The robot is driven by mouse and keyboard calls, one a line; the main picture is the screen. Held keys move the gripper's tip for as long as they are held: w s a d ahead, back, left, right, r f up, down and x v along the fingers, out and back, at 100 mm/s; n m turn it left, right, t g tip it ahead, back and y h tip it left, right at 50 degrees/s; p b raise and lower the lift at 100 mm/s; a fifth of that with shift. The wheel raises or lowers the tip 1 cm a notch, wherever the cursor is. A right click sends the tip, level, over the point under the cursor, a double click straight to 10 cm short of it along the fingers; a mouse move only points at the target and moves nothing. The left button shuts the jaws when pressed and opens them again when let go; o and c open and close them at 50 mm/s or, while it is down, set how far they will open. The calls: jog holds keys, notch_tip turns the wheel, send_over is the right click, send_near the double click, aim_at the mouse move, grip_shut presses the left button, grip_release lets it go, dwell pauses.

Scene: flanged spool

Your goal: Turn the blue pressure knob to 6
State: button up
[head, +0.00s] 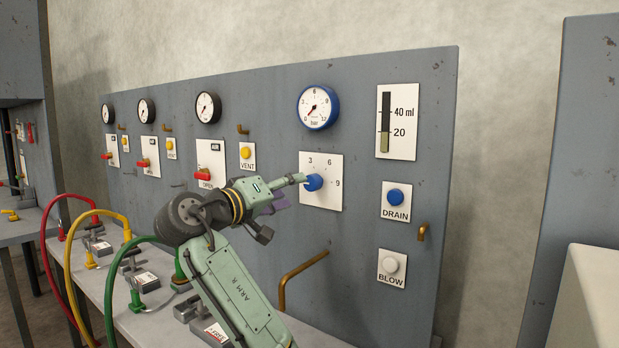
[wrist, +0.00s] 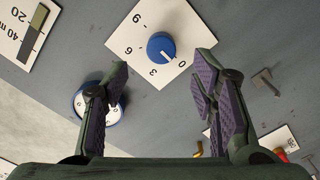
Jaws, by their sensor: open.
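The blue pressure knob (head: 313,182) sits on a white dial plate (head: 332,197) marked 0, 3, 6 and 9 on the grey panel. In the wrist view the knob (wrist: 161,46) appears upside down between the fingertips, and its white mark points at about 0. My gripper (head: 292,186) is close to the knob from the left in the head view. In the wrist view my gripper (wrist: 162,78) is open and empty, with its purple pads apart on either side and not touching the knob. A blue-rimmed gauge (head: 318,108) is above the knob; its needle points low on the left.
The blue DRAIN button (head: 395,197) and white BLOW button (head: 392,264) are right of the knob. A brass pipe (head: 302,277) sticks out below. A yellow VENT button (head: 246,152) and red-handled valves are left. Coloured hoses stand on the bench at left.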

aim_at(309, 184)
jog(key=p+x, duration=0.2)
jog(key=x, duration=0.5)
jog(key=shift+w+d+p, duration=0.15)
jog(key=shift+p, duration=0.25)
jog(key=shift+w+d, duration=0.25)
jog(key=shift+w, duration=0.25)
jog(key=shift+c, duration=0.4)
jog(key=c, duration=1.1)
